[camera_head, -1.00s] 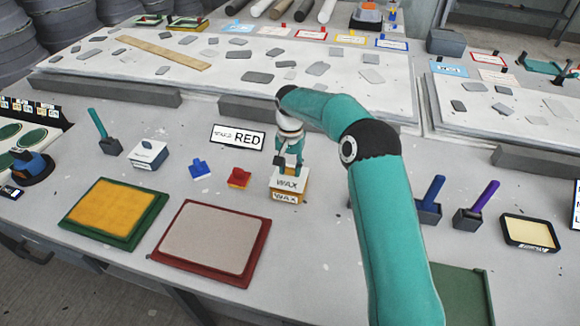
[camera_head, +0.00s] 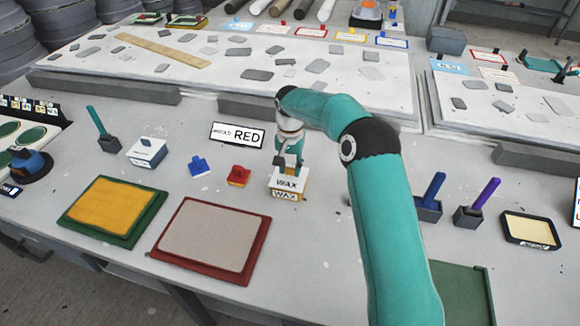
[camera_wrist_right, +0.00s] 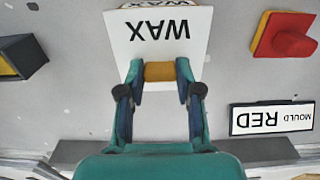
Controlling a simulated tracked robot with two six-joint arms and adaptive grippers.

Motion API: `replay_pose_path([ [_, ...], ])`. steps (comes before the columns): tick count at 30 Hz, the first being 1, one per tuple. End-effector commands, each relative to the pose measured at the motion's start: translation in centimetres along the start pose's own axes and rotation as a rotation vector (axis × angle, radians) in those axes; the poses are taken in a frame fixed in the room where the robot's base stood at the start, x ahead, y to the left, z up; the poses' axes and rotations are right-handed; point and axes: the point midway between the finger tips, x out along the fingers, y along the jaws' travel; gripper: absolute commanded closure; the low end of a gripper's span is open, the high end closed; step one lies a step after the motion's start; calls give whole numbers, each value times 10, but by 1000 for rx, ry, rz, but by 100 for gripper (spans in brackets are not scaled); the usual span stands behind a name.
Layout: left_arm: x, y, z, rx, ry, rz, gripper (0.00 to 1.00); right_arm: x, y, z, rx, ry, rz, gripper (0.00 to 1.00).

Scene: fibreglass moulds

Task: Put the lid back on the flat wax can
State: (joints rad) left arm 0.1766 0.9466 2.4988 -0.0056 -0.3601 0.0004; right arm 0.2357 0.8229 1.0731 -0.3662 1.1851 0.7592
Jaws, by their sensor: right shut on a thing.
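The flat wax can (camera_head: 285,195) stands on the table in the head view, yellow-orange with a WAX label on its front. The white lid (camera_head: 288,182), also marked WAX, is right over it, roughly level. I cannot tell whether it rests on the can or hovers just above. My right gripper (camera_head: 287,166) points down and is shut on the lid's knob. In the right wrist view the gripper (camera_wrist_right: 159,75) holds the brown-yellow knob of the lid (camera_wrist_right: 160,35). The lid hides most of the can there; only its labelled edge shows. My left gripper is not in view.
A red block (camera_head: 238,176) and a blue block (camera_head: 199,168) stand left of the can. A MOULD RED sign (camera_head: 237,135) is behind them. A red-framed mould (camera_head: 259,243) lies front left, and dark holders with blue (camera_head: 429,210) and purple (camera_head: 468,215) handles stand to the right.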

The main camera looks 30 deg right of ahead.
Motion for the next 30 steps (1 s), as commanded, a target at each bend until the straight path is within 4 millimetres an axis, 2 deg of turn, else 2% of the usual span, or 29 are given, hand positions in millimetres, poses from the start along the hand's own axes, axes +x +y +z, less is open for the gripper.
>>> replay_pose_path([
  [6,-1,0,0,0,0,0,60,0,0,0,0,0,0,89],
  [7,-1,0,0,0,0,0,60,0,0,0,0,0,0,64],
  [12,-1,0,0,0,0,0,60,0,0,0,0,0,0,36],
  [18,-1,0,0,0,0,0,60,0,0,0,0,0,0,36],
  [19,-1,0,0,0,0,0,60,0,0,0,0,0,0,35],
  [23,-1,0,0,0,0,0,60,0,0,0,0,0,0,13],
  [30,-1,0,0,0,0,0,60,0,0,0,0,0,0,11],
])
